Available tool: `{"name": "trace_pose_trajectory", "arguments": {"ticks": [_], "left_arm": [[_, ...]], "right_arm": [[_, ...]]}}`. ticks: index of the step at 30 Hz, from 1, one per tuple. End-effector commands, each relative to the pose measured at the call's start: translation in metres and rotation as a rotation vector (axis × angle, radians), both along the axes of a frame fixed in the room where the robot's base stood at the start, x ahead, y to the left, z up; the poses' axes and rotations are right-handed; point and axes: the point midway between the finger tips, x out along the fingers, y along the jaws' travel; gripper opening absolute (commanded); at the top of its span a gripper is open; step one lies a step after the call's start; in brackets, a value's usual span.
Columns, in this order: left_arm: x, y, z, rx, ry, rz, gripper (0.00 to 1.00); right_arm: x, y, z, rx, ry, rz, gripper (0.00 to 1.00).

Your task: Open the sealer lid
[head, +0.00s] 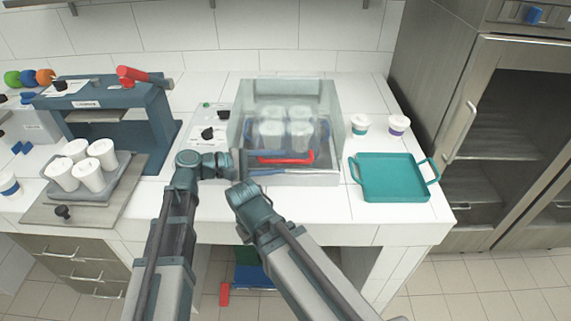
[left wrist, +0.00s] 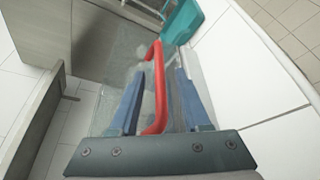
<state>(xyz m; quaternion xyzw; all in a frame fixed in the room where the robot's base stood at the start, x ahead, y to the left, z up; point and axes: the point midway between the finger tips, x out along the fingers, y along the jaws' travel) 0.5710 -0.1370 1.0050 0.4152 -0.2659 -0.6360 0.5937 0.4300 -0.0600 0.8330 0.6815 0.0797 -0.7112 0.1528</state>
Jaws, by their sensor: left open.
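The sealer (head: 333,178) is a pale box with a clear lid (head: 285,95), which looks shut over several white cups (head: 272,130). A red bar handle (head: 297,158) runs along the lid's front. My left gripper (head: 268,163) reaches in from the left at the handle. In the left wrist view, its two blue fingers (left wrist: 160,76) are open, with the red handle (left wrist: 158,70) between them and a gap at the right finger. I cannot tell whether the left finger touches it. My right arm shows at the front, but its gripper is not visible.
A teal tray (head: 365,188) lies right of the sealer, with two small cups (head: 399,125) behind it. A blue press (head: 160,110) with a red handle and a tray of white cups (head: 89,174) stand at left. A steel cabinet (head: 480,130) stands at right.

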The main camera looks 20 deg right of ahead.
Motion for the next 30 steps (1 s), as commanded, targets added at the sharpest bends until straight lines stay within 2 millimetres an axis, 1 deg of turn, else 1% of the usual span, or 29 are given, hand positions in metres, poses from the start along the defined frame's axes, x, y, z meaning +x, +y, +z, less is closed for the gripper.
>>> {"name": "trace_pose_trajectory", "arguments": {"ticks": [1, 3, 7, 11, 18, 19, 23, 24, 26, 27, 30], "left_arm": [[0.001, -0.008, -0.003, 0.000, 0.000, -0.001, 0.47], [0.001, -0.016, -0.004, 0.000, 0.000, -0.001, 0.47], [0.002, -0.025, -0.006, 0.000, -0.001, 0.000, 0.47], [0.002, -0.029, -0.006, 0.000, -0.001, 0.000, 0.47], [0.002, -0.029, -0.006, 0.001, 0.000, 0.001, 0.47], [0.002, -0.029, -0.006, 0.001, 0.000, 0.001, 0.45], [0.002, -0.029, -0.006, 0.001, 0.000, 0.001, 0.22], [0.002, -0.029, -0.006, 0.001, 0.000, 0.001, 0.15], [0.002, -0.029, -0.006, 0.001, 0.000, 0.001, 0.04], [0.002, -0.029, -0.006, 0.001, 0.000, 0.001, 0.00], [0.002, -0.029, -0.006, 0.001, 0.000, 0.001, 0.00]], "right_arm": [[0.000, 0.000, -0.003, 0.000, 0.000, 0.000, 0.00], [0.000, 0.000, -0.004, 0.000, 0.000, 0.000, 0.00], [0.000, 0.000, -0.006, 0.000, 0.000, 0.000, 0.00], [0.000, 0.000, -0.006, 0.000, 0.000, 0.000, 0.00], [0.000, 0.000, -0.006, 0.000, 0.000, 0.000, 0.00], [0.000, 0.000, -0.006, 0.000, 0.000, 0.000, 0.00], [0.000, 0.000, -0.006, 0.000, 0.000, 0.000, 0.00], [0.000, 0.000, -0.006, 0.000, 0.000, 0.000, 0.00], [0.000, 0.000, -0.006, 0.000, 0.000, 0.000, 0.00], [0.000, 0.000, -0.006, 0.000, 0.000, 0.000, 0.00], [0.000, 0.000, -0.006, 0.000, 0.000, 0.000, 0.00]]}}
